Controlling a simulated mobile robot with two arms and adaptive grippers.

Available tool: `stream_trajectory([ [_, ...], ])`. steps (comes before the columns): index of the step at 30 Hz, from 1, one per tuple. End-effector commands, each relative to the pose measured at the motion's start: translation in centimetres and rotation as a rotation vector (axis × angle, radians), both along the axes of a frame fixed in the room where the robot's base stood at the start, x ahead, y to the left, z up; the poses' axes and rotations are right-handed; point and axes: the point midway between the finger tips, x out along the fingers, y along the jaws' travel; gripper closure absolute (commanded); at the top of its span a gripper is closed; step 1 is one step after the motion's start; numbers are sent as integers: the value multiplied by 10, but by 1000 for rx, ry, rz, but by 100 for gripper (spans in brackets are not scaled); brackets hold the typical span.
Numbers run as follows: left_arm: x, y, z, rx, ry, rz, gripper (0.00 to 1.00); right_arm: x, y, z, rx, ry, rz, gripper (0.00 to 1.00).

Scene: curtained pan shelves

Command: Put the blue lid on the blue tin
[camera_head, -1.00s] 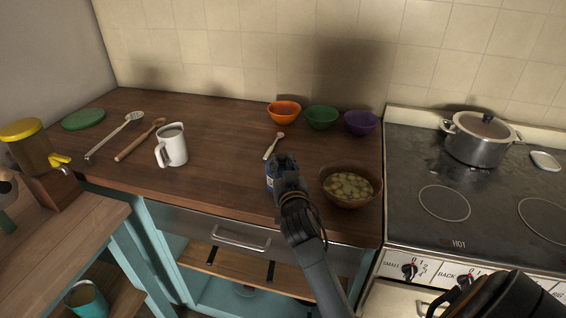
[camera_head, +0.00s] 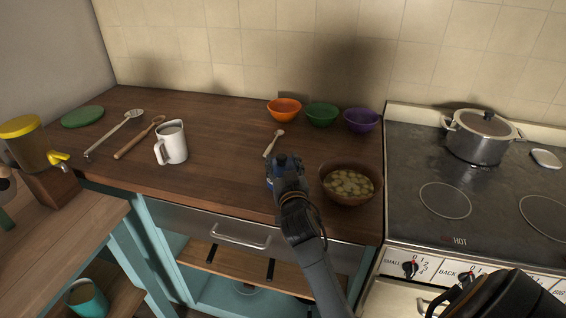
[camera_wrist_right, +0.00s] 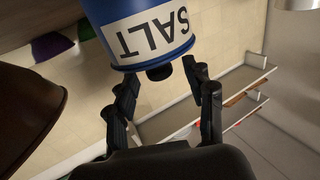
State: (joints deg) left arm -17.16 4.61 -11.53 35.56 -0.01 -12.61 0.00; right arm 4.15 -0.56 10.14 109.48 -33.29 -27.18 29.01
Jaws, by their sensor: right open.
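The blue tin (camera_head: 269,183) stands on the wooden counter, mostly hidden behind my right gripper in the head view. The right wrist view shows the tin (camera_wrist_right: 150,35) upside down, with a white SALT label. The blue lid (camera_wrist_right: 155,61) appears seated on the tin, its dark knob (camera_wrist_right: 160,73) pointing toward my gripper. My right gripper (camera_head: 287,164) is open, its fingers (camera_wrist_right: 165,93) on both sides of the knob and apart from it. My left gripper is not in view.
A brown bowl of food (camera_head: 347,184) stands close to the right of the tin. A small wooden spoon (camera_head: 273,143) lies behind it, with orange (camera_head: 284,110), green (camera_head: 321,115) and purple (camera_head: 361,121) bowls farther back. A white mug (camera_head: 172,143) stands left, with free counter between.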

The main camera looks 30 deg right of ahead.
Motion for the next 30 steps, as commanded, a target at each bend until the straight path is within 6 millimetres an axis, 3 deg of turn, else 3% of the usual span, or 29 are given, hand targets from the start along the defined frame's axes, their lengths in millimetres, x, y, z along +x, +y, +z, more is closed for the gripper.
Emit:
stream_trajectory([
  [5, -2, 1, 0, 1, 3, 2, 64, -8, 4, -1, 1, 2, 1, 47],
  [18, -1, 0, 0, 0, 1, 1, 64, -65, 30, -1, 0, 1, 0, 47],
  [30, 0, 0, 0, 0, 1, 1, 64, -68, 31, 0, 0, 0, 0, 47],
])
